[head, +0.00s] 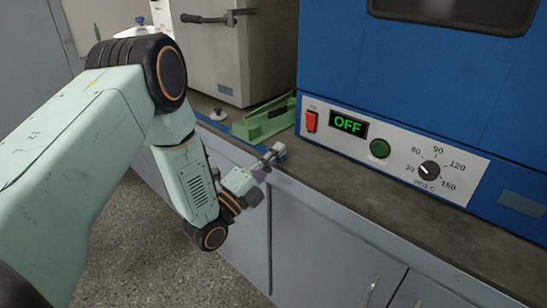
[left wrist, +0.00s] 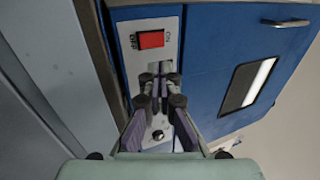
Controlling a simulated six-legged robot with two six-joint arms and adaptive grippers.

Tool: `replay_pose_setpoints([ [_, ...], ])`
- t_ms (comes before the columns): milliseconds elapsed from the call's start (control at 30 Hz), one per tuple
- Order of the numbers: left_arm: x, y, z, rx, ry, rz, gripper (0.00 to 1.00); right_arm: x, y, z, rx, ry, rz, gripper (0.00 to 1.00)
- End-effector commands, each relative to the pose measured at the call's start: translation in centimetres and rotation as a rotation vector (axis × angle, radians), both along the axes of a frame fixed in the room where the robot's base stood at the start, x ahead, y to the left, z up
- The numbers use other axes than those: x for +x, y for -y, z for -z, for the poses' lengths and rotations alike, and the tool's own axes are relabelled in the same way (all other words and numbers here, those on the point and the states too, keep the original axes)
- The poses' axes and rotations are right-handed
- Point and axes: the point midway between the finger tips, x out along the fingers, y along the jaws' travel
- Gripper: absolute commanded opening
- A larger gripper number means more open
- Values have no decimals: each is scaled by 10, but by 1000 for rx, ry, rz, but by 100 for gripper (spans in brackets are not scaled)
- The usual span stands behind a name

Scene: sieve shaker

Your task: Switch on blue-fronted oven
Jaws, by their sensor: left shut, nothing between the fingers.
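The blue-fronted oven (head: 400,75) stands on the counter at the right of the head view. Its pale control panel carries a red switch (head: 311,121), a display (head: 348,124) reading OFF in green, a green button (head: 380,149) and a black temperature dial (head: 429,170). My left gripper (head: 274,153) is shut and empty, in front of the panel, to the left of and below the red switch, apart from it. In the left wrist view, the red switch (left wrist: 150,40) shows just beyond the shut fingertips (left wrist: 158,78); the fingers hide the display. My right gripper is not in view.
A grey oven (head: 225,50) with a dark handle stands left of the blue one. A green object (head: 265,120) lies on the counter (head: 350,188) between them. Grey cabinets (head: 320,240) are below the counter edge. The counter before the panel is clear.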

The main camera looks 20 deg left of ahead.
Motion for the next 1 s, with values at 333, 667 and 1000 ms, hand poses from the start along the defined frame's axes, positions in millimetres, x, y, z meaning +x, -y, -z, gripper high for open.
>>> replay_pose_setpoints([
  [333, 58, 22, -23, 1, 3, 2, 0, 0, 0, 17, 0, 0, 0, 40],
  [667, 88, 32, -35, -1, 0, -1, 0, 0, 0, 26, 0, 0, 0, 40],
  [1000, 90, 33, -36, -1, 0, -1, 0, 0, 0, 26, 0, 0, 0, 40],
])
